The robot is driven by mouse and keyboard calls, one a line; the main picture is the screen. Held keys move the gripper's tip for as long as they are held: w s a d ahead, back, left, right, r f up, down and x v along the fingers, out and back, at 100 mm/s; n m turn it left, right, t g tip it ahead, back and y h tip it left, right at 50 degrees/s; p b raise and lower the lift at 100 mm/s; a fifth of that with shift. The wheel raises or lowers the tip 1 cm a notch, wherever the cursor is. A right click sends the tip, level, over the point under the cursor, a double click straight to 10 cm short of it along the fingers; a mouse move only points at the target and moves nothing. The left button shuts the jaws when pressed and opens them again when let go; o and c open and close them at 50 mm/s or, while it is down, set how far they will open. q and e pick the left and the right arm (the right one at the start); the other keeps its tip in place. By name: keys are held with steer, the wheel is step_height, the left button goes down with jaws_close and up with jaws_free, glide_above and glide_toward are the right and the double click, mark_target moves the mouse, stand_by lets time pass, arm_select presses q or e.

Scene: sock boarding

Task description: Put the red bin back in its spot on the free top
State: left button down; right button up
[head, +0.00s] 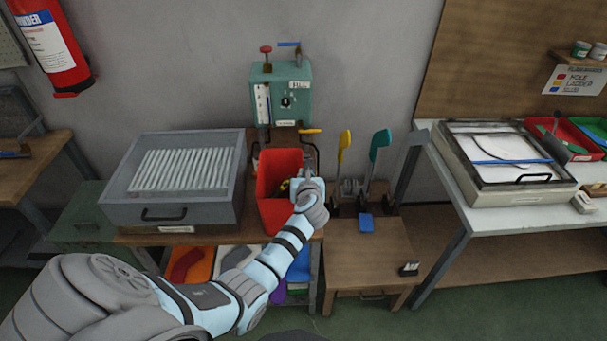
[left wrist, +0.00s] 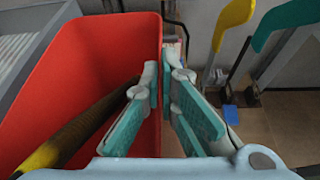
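The red bin (head: 279,176) is upright at the right end of the wooden table, just right of the grey tray. My left gripper (head: 302,186) is at its right side. In the left wrist view the red bin (left wrist: 95,70) fills the left half, and the left gripper (left wrist: 160,82) is shut on its right wall, one finger inside and one outside. A dark tool with a yellow end (left wrist: 75,135) lies in the bin. I cannot tell whether the bin's base touches the table. The low wooden stand (head: 365,262) has a mostly clear top. My right gripper is not in view.
The grey tray (head: 160,205) of white rods is close on the bin's left. A green box machine (head: 284,95) stands behind. Yellow (head: 344,152) and teal (head: 379,145) upright paddles and a blue block (head: 366,223) are at the stand's back. A white table (head: 490,222) is farther right.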

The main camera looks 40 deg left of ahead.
arm_select(q)
steer(key=c, duration=1.8)
jaws_free()
steer(key=shift+f, duration=0.1)
steer(key=shift+r, duration=0.2)
steer(key=shift+s+d+r+p, duration=0.15)
steer(key=shift+s+d+p, duration=0.05)
steer(key=shift+p, duration=0.15)
steer(key=p+v, duration=0.1)
steer(key=v, duration=1)
steer(key=shift+d+r+p, duration=0.15)
steer(key=shift+d+p, duration=0.05)
steer(key=shift+p, duration=0.2)
steer(key=shift+s, duration=0.15)
